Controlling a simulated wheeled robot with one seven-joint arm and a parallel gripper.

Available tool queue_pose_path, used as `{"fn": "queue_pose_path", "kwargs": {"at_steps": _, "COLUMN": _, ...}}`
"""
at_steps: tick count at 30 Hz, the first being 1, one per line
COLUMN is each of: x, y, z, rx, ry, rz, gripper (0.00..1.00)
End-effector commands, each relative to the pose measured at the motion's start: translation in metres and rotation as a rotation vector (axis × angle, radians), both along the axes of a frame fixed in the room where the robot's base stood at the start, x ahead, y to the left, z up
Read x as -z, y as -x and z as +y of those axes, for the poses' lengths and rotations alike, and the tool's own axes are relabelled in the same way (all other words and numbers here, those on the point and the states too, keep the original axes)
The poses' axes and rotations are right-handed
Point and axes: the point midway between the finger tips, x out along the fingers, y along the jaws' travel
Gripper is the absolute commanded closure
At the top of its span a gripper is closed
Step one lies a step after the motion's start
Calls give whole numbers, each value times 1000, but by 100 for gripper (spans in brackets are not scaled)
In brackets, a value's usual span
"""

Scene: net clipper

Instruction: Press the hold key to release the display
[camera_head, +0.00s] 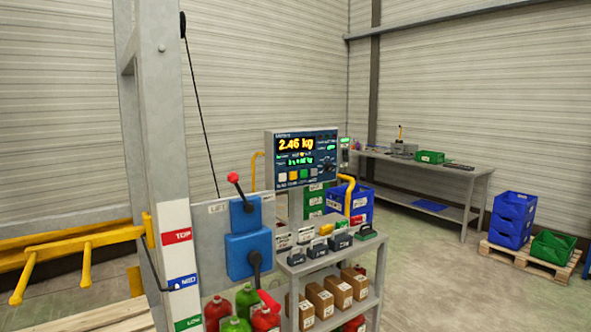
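A weighing display unit (328,150) stands in the middle of the head view, above a small grey shelf cart. Its upper screen (296,144) reads 2.46 kg in orange. A smaller green readout (294,162) below it is too small to read surely. A row of small keys (293,176) runs along the lower front: a pale one, an orange one, a green one and a dark one. Their labels are too small to read, so I cannot tell which is the hold key. My gripper is not in view.
A grey post (160,130) and a blue lever box (248,250) stand left of the display. The grey cart (330,257) below carries dark weights and cardboard boxes. Red and green jugs (246,300) stand at its left. A workbench (420,166) and blue crates (513,217) are behind right.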

Motion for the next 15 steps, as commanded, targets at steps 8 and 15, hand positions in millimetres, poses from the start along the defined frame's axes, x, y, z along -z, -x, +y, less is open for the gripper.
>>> {"fn": "queue_pose_path", "kwargs": {"at_steps": 8, "x": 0, "y": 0, "z": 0, "rx": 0, "ry": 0, "rz": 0, "gripper": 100}}
{"fn": "queue_pose_path", "kwargs": {"at_steps": 15, "x": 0, "y": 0, "z": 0, "rx": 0, "ry": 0, "rz": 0, "gripper": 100}}
